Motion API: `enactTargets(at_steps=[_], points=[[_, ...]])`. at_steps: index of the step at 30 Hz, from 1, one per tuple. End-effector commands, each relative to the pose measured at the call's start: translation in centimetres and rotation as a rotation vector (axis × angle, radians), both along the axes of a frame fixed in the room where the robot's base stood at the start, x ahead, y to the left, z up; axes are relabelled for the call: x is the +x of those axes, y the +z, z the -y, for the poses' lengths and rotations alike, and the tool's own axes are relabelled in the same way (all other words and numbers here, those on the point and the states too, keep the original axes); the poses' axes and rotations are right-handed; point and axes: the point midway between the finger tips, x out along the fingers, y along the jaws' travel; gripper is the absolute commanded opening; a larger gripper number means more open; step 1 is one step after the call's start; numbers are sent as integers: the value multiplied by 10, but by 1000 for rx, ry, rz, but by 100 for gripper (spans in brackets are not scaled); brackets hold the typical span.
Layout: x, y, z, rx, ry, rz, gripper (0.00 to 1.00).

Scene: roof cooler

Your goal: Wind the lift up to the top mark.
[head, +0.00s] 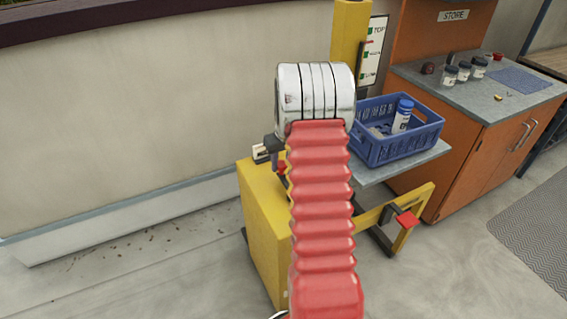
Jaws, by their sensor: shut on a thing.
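The lift has a yellow base (262,225), a yellow mast (349,40) and a grey platform (425,156). A blue crate (385,152) on the platform holds a white bottle (402,117) with a blue cap. A white mark board (375,55) beside the mast reads TOP at its upper end, with green marks below. A small red pointer (369,42) appears a little below the TOP mark. My gripper (270,147) is mostly hidden behind my wrist, at the upper part of the base. It is shut on the crank handle, which is largely hidden; a red part (282,168) shows there.
An orange cabinet (480,165) marked STORE stands at the right, with several jars (465,71) and a blue mat (521,79) on its grey top. A pale wall (130,120) is behind. A yellow foot frame with a red pad (407,219) sticks out low right.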

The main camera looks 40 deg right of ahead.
Motion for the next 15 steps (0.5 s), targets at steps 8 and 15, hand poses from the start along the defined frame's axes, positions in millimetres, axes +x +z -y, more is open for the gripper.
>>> enactTargets(at_steps=[8,15], points=[[5,3,-3,-3,2,9,6],[6,3,-7,-2,3,9,6]])
